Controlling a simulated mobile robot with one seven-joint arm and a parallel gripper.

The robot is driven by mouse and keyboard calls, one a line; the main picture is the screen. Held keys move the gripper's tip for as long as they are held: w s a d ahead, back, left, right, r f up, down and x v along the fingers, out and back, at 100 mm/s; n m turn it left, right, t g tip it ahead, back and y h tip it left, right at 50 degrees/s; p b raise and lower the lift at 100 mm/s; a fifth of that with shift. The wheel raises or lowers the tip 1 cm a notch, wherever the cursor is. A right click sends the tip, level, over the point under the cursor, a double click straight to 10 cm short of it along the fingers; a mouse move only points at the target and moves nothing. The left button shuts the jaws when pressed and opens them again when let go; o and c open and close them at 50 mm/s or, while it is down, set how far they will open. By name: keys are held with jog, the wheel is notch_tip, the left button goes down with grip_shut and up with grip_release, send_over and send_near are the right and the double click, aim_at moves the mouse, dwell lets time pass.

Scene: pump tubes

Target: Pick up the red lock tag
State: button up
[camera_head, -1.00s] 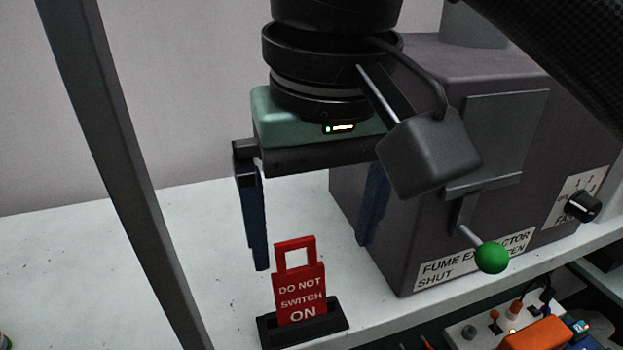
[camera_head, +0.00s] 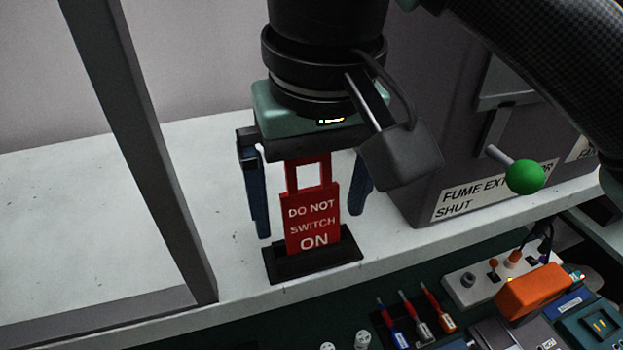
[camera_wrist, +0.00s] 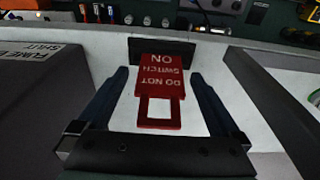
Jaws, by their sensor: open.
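The red lock tag (camera_head: 313,222), lettered "DO NOT SWITCH ON" with a square opening at its top, stands upright in a black holder (camera_head: 287,267) on the white shelf. My gripper (camera_head: 311,222) is open just above and around the tag, one blue finger to its left and one to its right. In the wrist view the tag (camera_wrist: 161,88) lies between the two open fingers (camera_wrist: 162,85), with a gap visible on each side.
The grey fume extractor box (camera_head: 420,180) with a green-knobbed lever (camera_head: 526,177) stands close on the right. A grey upright post (camera_head: 140,150) is at the left. Below the shelf's front edge are tools and an orange block (camera_head: 533,291). The shelf at left is clear.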

jog(key=shift+d, duration=0.1)
jog(key=shift+c, duration=0.2)
jog(key=c, duration=1.5)
jog(key=shift+r, duration=0.2)
